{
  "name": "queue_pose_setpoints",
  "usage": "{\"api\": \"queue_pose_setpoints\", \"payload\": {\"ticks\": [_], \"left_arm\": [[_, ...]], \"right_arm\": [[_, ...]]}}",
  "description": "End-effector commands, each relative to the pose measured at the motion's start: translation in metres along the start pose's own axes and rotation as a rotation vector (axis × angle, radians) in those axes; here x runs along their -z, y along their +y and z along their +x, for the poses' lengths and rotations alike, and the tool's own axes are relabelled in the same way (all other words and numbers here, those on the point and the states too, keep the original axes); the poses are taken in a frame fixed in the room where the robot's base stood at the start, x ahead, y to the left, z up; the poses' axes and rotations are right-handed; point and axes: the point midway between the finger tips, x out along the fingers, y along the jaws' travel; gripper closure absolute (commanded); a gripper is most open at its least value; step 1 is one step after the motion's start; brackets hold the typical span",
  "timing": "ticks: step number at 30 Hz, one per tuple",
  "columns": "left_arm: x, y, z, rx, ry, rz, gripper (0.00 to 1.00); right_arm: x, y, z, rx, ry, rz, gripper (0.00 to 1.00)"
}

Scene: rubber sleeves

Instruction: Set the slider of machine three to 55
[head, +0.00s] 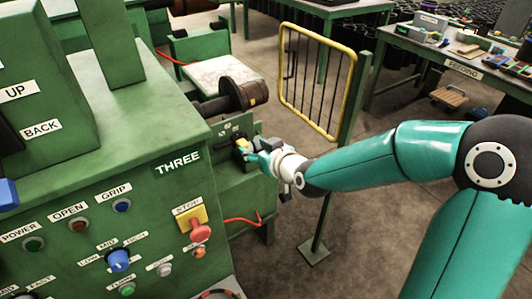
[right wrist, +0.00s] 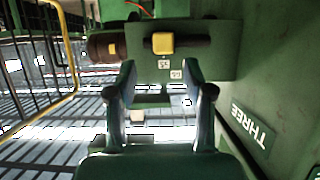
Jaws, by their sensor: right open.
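My left gripper is out of view.
A yellow-framed guard (head: 318,80) stands right of the panel on a green post. A red stop button (head: 200,232) and several knobs are on the machine's front. A dark cylinder (head: 240,93) lies behind the panel. A cluttered bench (head: 440,52) is at back right.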

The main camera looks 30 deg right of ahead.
Motion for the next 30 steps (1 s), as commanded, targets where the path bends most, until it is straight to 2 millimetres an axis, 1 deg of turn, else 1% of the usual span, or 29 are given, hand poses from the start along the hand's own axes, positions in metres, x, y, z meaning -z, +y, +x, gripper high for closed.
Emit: {"api": "queue_pose_setpoints", "payload": {"ticks": [1, 4, 6, 10, 15, 27, 30], "left_arm": [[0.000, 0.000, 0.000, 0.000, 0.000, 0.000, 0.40], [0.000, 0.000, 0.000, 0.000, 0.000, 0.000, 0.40], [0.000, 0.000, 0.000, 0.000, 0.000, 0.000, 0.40], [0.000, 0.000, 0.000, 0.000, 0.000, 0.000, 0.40], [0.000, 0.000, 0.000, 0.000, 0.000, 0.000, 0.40], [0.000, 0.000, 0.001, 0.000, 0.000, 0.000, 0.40], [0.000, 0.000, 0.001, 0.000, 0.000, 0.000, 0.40]], "right_arm": [[0.001, 0.001, -0.011, -0.002, 0.003, 0.000, 0.48], [0.001, 0.001, -0.029, -0.002, 0.003, 0.000, 0.48], [0.001, 0.001, -0.038, -0.002, 0.003, 0.000, 0.48], [0.000, 0.001, -0.049, -0.002, 0.001, 0.000, 0.48], [0.000, 0.001, -0.053, -0.002, 0.000, 0.000, 0.48], [0.000, 0.001, -0.053, -0.002, 0.000, 0.001, 0.48], [-0.005, -0.001, -0.050, 0.002, -0.013, 0.001, 0.48]]}}
